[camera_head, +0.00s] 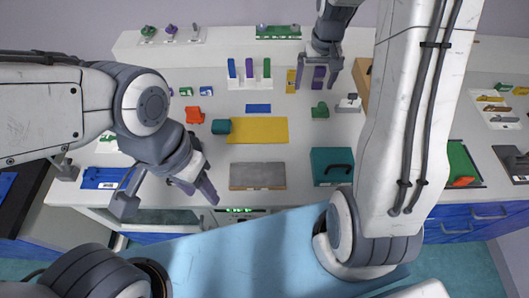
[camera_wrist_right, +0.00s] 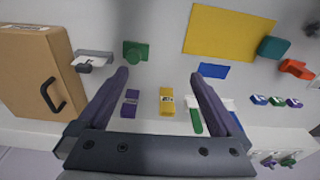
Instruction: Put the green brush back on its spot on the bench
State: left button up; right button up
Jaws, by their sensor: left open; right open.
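I cannot tell for sure which green thing is the brush. A slim green piece (camera_head: 267,68) stands in a white rack beside a blue and a purple one; it also shows in the right wrist view (camera_wrist_right: 196,121), near my right finger. A green block with a rounded knob (camera_head: 320,110) lies on the bench, also in the right wrist view (camera_wrist_right: 135,52). My right gripper (camera_head: 317,80) is open and empty above a flat purple piece (camera_wrist_right: 130,103) and a yellow one (camera_wrist_right: 166,102). My left gripper (camera_head: 168,198) is open and empty over the bench's front left.
A yellow mat (camera_head: 265,130), a small blue mat (camera_head: 258,108), a teal cylinder (camera_head: 221,127) and a grey plate (camera_head: 257,176) occupy the middle. A teal box (camera_head: 331,165) stands front right. A brown box (camera_wrist_right: 30,80) is beside my right gripper. White bench shows between things.

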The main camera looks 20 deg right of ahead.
jog(key=s+a+r+n+y, duration=0.1)
jog(key=s+a+r+n, duration=0.2)
jog(key=s+a, duration=0.45)
jog(key=s+a+r+n, duration=0.2)
jog(key=s+a, duration=0.2)
jog(key=a, duration=0.7)
jog(key=s+a+n, duration=0.2)
jog(key=s, duration=0.5)
jog(key=s+a+n+g, duration=0.1)
jog(key=s+a+n, duration=0.1)
jog(key=s, duration=0.6)
jog(key=shift+s+a+r+n, duration=0.25)
jog(key=shift+a+r+n, duration=0.15)
jog(key=shift+a, duration=0.15)
pick_arm(q)
jog(key=shift+a, duration=0.1)
pick_arm(e)
jog(key=shift+a, duration=0.1)
